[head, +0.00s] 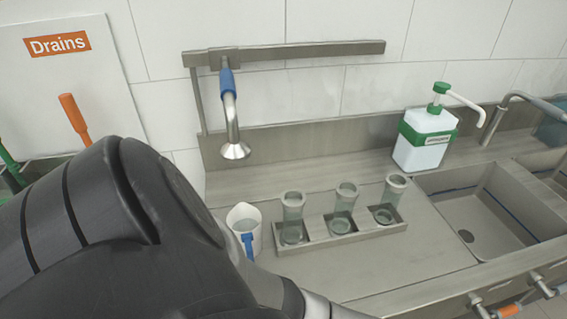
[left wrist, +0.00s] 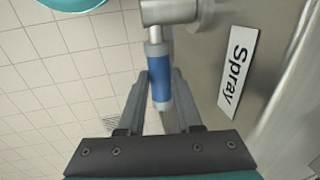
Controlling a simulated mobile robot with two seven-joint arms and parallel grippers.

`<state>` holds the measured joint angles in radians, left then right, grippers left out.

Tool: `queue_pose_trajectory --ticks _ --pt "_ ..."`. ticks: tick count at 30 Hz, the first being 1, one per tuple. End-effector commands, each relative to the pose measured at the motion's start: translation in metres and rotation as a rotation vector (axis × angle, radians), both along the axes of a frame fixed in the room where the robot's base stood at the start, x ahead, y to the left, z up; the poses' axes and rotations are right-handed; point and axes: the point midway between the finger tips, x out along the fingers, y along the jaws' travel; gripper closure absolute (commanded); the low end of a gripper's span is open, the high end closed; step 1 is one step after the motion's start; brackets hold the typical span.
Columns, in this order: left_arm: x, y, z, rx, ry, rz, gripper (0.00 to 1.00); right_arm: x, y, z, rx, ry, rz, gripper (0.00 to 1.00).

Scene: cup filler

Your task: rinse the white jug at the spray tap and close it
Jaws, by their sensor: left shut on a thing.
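The white jug (head: 234,215) stands upright on the steel counter, with a blue handle on its near side. Greyish contents show in its mouth. The spray tap's nozzle (head: 235,151) hangs above the jug, under a blue-sleeved pipe (head: 227,82); no stream of water shows. In the left wrist view, my left gripper (left wrist: 160,85) is shut on a blue-sleeved tap lever (left wrist: 158,65), beside a plate marked "Spray" (left wrist: 238,68). My left arm covers the lower left of the head view and hides this gripper and lever there. My right gripper is not in view.
Several clear containers stand around: three glass cylinders (head: 292,204) sit in a metal tray (head: 366,234) right of the jug. A green-and-white pump bottle (head: 425,140) stands behind. A sink (head: 500,215) is at right. Other levers (head: 540,286) line the front edge.

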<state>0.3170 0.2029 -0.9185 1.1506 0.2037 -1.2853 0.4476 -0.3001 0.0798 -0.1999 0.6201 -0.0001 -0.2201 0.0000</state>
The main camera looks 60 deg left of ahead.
Motion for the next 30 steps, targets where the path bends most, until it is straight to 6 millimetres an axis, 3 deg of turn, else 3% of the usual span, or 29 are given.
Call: queue_pose_trajectory --ticks 3,24,25,30 --pt "-0.001 0.002 0.005 -0.006 -0.028 0.002 1.0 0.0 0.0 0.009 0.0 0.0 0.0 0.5" --pt "0.002 0.003 0.009 -0.023 -0.086 0.003 1.0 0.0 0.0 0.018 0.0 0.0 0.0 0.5" --pt "0.003 0.003 0.009 -0.023 -0.086 0.003 0.63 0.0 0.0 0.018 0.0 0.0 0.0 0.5" --pt "0.001 0.002 0.008 -0.024 -0.083 0.002 0.44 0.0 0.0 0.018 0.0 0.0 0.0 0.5"
